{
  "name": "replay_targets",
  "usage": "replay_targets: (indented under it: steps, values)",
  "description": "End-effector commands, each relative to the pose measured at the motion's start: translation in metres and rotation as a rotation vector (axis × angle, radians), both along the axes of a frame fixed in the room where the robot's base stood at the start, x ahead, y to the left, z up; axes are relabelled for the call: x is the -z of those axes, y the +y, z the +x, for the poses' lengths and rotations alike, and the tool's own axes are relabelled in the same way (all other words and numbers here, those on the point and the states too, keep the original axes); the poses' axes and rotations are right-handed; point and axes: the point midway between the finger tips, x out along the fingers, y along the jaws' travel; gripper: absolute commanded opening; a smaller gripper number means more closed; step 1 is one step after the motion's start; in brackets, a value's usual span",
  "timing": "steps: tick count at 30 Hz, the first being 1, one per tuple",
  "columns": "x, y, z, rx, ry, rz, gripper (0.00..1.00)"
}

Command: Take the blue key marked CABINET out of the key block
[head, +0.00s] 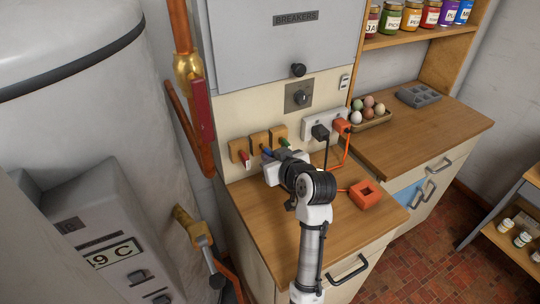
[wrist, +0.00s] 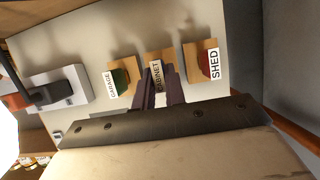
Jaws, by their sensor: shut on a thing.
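The blue key (head: 266,152) sits at the middle wooden block (head: 259,140) on the wall panel. Its white CABINET label (wrist: 156,75) shows in the wrist view between my fingers. My gripper (wrist: 161,88) is shut on this key, and the key's head is still against its block. In the head view my gripper (head: 269,158) reaches the middle block from the right, and my wrist hides part of it. The red SHED key (wrist: 210,64) and the green GARAGE key (wrist: 119,79) sit in their own blocks on either side.
A socket strip (head: 322,125) with black and orange plugs is right of the keys. An orange box (head: 366,193) stands on the wooden counter (head: 270,222). Copper pipes (head: 188,125) run close on the left. The counter's front left is clear.

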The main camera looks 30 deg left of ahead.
Motion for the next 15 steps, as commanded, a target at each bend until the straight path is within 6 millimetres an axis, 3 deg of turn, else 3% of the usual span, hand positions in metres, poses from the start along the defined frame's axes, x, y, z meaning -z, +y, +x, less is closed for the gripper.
replay_targets:
  steps: [15]
  values:
    - [0.000,-0.014,-0.008,0.001,0.000,0.001,0.00]
